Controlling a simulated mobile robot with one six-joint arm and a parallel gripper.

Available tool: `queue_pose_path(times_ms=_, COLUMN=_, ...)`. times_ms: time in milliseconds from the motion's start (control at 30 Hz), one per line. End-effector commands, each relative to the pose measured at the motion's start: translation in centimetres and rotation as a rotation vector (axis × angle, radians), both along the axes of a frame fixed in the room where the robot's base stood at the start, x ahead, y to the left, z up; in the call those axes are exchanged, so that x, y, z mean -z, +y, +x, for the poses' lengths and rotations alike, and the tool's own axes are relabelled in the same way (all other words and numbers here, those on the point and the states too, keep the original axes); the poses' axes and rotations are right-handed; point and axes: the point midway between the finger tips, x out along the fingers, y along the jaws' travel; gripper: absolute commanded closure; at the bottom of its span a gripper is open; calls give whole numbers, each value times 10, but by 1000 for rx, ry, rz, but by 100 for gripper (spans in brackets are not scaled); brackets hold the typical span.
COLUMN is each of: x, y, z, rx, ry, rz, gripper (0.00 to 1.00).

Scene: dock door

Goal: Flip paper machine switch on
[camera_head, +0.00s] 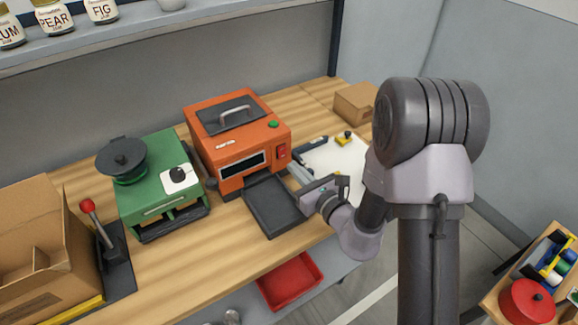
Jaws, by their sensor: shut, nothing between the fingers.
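An orange machine (236,142) with a dark front slot stands on the wooden bench; I take it to be the paper machine. Its red switch (281,152) is on the right of the front face, below a green button (273,124). Whether the switch is on or off is too small to tell. My gripper (293,170) is shut and empty, just in front of and slightly below the switch. I cannot tell whether it touches the machine.
A black tray (272,206) lies in front of the machine. A green machine (160,182) and a red-knobbed lever (97,222) stand to the left. A white sheet (318,152) with small tools and a cardboard box (355,102) are to the right.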

Motion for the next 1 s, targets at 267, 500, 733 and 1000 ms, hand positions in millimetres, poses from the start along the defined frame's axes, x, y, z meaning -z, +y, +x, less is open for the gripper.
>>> queue_pose_path(times_ms=267, x=5, y=19, z=28, rx=-1, ry=0, rz=-1, gripper=100)
queue_pose_path(times_ms=500, x=5, y=21, z=31, rx=0, ry=1, rz=-1, gripper=100)
queue_pose_path(times_ms=733, x=7, y=23, z=34, rx=0, ry=1, rz=-1, gripper=100)
queue_pose_path(times_ms=1000, x=8, y=19, z=35, rx=-1, ry=0, rz=-1, gripper=100)
